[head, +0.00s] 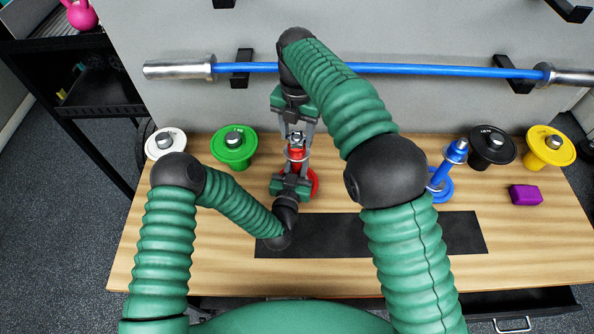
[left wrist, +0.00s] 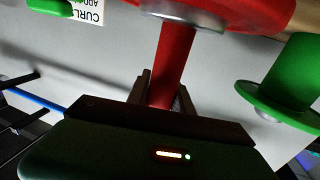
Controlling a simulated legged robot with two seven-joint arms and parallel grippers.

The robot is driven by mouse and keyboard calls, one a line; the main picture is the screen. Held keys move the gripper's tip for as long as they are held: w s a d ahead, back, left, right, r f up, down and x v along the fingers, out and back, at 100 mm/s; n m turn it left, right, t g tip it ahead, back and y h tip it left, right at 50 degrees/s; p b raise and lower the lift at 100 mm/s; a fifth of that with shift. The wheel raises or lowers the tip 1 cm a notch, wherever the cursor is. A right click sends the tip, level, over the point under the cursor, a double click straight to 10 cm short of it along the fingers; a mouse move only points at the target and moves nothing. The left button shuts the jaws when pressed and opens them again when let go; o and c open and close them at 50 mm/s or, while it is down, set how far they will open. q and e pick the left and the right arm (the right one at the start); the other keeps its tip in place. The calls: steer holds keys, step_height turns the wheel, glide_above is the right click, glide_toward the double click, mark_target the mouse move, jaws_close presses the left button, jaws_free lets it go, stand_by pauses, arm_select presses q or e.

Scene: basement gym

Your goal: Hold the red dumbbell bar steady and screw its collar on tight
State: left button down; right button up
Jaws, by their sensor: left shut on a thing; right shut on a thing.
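The red dumbbell bar (head: 296,153) stands upright on a red plate (head: 313,182) on the wooden bench. My left gripper (head: 296,163) comes from the near side and is shut on the bar above the plate. In the left wrist view the red bar (left wrist: 173,62) runs between its fingers, with the red plate (left wrist: 245,12) at the top edge. My right gripper (head: 296,133) reaches down from above and is shut on the small silver collar (head: 297,137) at the bar's top end. Its fingers partly hide the collar, so I cannot tell how tightly it sits.
A green weight (head: 233,147) and a white weight (head: 165,142) stand to the left. A blue bar (head: 446,166), black weight (head: 492,147), yellow weight (head: 549,146) and purple block (head: 525,194) are to the right. A long barbell (head: 430,69) hangs behind. The black mat (head: 335,240) is mostly clear.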

jaws_close()
steer(key=m, duration=0.5)
steer(key=shift+m, duration=0.4)
steer(key=m, duration=1.2)
steer(key=shift+m, duration=0.4)
steer(key=m, duration=0.6)
steer(key=shift+w, duration=0.1)
steer(key=m, duration=1.8)
steer(key=shift+w+f+m, duration=0.1)
steer(key=shift+m, duration=0.3)
steer(key=m, duration=0.5)
